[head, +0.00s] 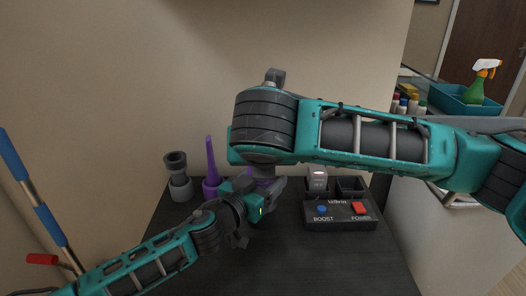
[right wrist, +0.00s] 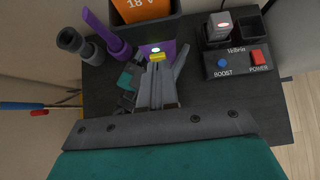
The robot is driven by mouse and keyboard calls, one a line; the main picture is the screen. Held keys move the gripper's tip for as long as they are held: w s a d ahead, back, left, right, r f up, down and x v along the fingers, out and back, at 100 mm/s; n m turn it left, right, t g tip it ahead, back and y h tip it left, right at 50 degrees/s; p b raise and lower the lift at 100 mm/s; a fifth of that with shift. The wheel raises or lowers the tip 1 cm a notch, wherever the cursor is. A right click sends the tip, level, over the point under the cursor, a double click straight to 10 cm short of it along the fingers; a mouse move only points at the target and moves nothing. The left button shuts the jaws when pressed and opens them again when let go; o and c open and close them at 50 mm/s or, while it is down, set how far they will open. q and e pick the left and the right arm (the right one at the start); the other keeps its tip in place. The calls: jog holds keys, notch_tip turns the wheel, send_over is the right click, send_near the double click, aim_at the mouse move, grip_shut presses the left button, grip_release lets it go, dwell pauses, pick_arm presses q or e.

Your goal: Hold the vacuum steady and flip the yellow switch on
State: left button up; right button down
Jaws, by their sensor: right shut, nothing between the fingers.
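The purple vacuum (right wrist: 149,47) stands on the dark vanity top, mostly hidden behind my right arm in the head view. Its yellow switch (right wrist: 157,57) shows in the right wrist view, with a small pale light (right wrist: 156,50) just above it. My right gripper (right wrist: 160,68) is shut and empty, its tips right at the yellow switch; I cannot tell if they touch. My left gripper (right wrist: 128,82) is low at the vacuum's left side. Its fingers are largely hidden, so its grip on the vacuum cannot be made out.
A black dock (head: 340,212) with a blue BOOST and a red POWER button stands to the right. A grey nozzle (head: 178,180) and a purple nozzle (head: 211,165) stand at the left. A dark box with an orange 18 V label (right wrist: 135,10) is behind. The front of the vanity top (head: 300,262) is clear.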

jog(key=v, duration=1.2)
jog(key=shift+w+r, duration=0.35)
pick_arm(q)
jog(key=o, duration=1.5)
